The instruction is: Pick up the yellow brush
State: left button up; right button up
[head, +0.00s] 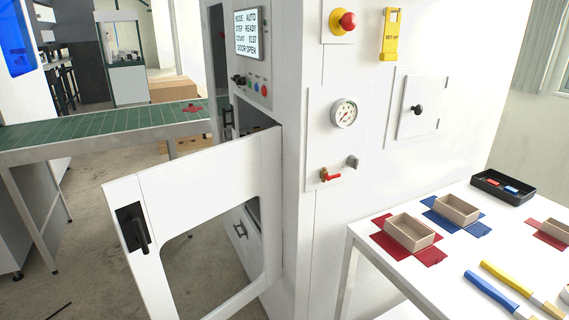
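The yellow brush (512,283) lies on the white table (472,224) at the lower right of the head view. It is a long yellow strip pointing toward the lower right corner, with a pale part near its lower right end. A similar blue tool (492,291) lies beside it, nearly parallel and a little closer to me. Neither of my grippers shows in this view.
Two cardboard boxes (411,231) sit on red and blue sheets, with a black tray (503,187) behind. The white machine's open door (205,190) juts out at centre left. A green conveyor (95,128) runs at the left.

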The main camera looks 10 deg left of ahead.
aim_at(541, 301)
jog(key=i+j+u, duration=0.25)
jog(key=i+j, duration=0.65)
jog(key=l+z, duration=0.1)
jog(key=z, duration=0.25)
jog(key=i+l+z, duration=0.1)
jog(key=z, duration=0.25)
jog(key=i+z, duration=0.15)
jog(key=z, duration=0.2)
jog(key=k+z, duration=0.15)
jog(key=z, duration=0.55)
